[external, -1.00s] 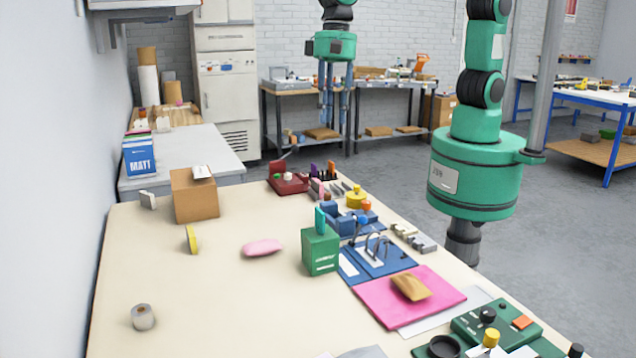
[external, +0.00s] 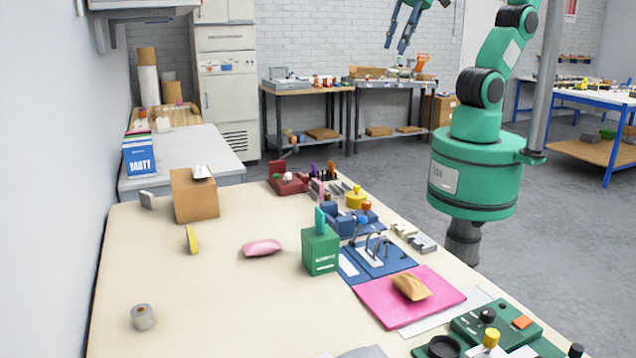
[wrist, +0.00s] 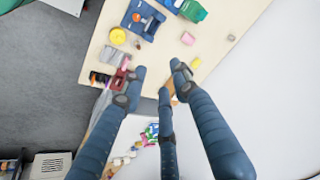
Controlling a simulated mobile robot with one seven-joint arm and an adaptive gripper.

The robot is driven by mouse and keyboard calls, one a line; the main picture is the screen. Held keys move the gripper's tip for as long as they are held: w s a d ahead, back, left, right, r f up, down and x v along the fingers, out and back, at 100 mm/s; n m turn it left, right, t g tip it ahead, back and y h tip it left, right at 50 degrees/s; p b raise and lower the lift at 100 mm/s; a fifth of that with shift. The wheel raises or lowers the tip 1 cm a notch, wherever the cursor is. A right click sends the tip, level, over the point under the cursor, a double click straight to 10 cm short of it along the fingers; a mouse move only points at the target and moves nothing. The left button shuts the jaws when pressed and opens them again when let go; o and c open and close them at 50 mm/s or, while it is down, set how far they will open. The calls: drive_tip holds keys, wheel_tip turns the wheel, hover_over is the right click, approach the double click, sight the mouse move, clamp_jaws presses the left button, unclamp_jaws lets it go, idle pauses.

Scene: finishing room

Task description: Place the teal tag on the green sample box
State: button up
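The green sample box (external: 321,254) stands on the long bench, near its middle. The teal tag (external: 320,219) stands upright at the top of the box and appears to rest on it. The green box also shows at the top edge of the wrist view (wrist: 193,10); the tag cannot be made out clearly there. My gripper (external: 396,46) is high above the bench, beyond its far right side and well apart from the box. Its blue fingers are spread and empty; they also show in the wrist view (wrist: 156,80).
Near the box lie a pink object (external: 262,248), a blue mat (external: 398,262) with wire parts, and a pink mat (external: 440,292). A cardboard box (external: 196,200) and a yellow object (external: 192,239) stand left. The bench's left front surface is mostly clear.

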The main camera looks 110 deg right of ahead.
drive_tip(key=s+d+n, duration=0.1)
drive_tip(key=s+n, duration=0.2)
drive_tip(key=s, duration=0.4)
drive_tip(key=shift+d+f+t, duration=0.35)
drive_tip(key=shift+d+t, duration=0.05)
wheel_tip(320, 180, down, 8)
drive_tip(key=b, duration=0.7)
drive_tip(key=shift+r+b, duration=0.15)
drive_tip(key=shift+b, duration=0.25)
idle(0.4)
